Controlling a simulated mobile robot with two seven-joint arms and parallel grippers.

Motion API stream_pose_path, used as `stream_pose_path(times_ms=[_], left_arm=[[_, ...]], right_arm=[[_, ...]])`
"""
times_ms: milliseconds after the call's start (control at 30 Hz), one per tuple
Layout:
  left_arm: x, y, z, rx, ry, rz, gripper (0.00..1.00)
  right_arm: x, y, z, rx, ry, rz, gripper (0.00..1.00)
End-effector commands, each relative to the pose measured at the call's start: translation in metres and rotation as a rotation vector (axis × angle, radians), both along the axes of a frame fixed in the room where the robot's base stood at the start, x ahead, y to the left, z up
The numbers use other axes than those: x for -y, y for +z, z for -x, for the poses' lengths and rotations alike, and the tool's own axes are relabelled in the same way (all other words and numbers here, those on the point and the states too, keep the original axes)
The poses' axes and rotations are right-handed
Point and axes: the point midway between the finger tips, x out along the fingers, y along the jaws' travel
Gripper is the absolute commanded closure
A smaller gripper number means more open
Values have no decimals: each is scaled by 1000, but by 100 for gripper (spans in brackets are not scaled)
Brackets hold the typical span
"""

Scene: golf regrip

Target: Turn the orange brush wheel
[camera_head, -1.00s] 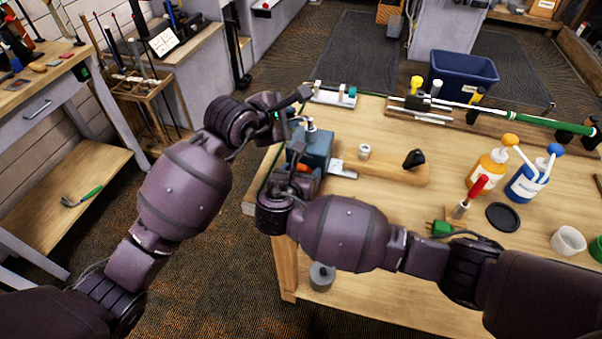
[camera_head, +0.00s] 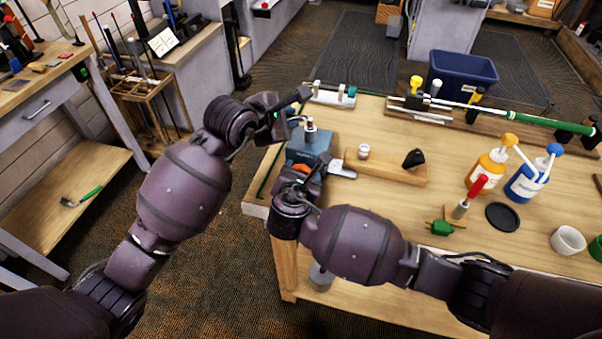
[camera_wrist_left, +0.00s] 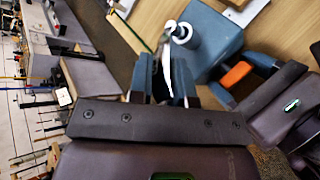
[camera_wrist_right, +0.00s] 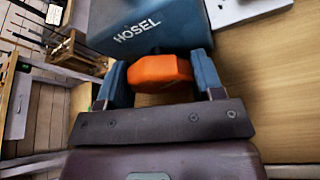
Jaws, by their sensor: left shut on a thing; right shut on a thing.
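The blue box marked HOSEL (camera_wrist_right: 150,28) stands at the bench's near left corner; it also shows in the head view (camera_head: 312,145). The orange brush wheel (camera_wrist_right: 160,73) is on its near side, between the fingers of my right gripper (camera_head: 303,174), which is shut on it. A sliver of the wheel shows in the head view (camera_head: 301,167). My left gripper (camera_head: 286,119) is shut on a pale metal piece (camera_wrist_left: 168,72), beside the white-topped post (camera_wrist_left: 181,33) on the box. I cannot tell whether the piece touches the post.
A wooden block with a dark knob (camera_head: 413,159) lies right of the box. Orange (camera_head: 487,168) and blue (camera_head: 528,180) bottles, a red-handled tool (camera_head: 469,196) and a black disc (camera_head: 503,217) stand farther right.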

Motion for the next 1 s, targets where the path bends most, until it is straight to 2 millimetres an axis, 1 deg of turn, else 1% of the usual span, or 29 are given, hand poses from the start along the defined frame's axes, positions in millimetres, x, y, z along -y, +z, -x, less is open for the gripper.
stream_pose_path(times_ms=[100, 133, 200, 300, 567, 667, 767, 1000], left_arm=[[0, 0, 0, 0, 1, -1, 100], [0, 0, 0, 0, 1, -1, 100], [0, 0, 0, 0, 1, -1, 100], [0, 0, 0, 0, 1, -1, 100], [0, 0, 0, 0, 1, -1, 100], [0, 0, 0, -1, 0, -1, 100], [0, 0, 0, 0, 1, -1, 100], [0, 0, 0, 0, 1, -1, 100]], right_arm=[[0, 0, 0, -1, 0, 1, 63], [0, 0, 0, -1, 0, 1, 38], [0, 0, 0, -1, 0, 1, 27], [0, 0, 0, -2, 0, 2, 14], [0, 0, 1, -2, 0, 2, 14], [-1, 2, 5, -1, 1, 1, 14], [-4, 5, 15, -2, 1, 0, 14], [-12, 22, 56, -3, 1, -1, 14]])
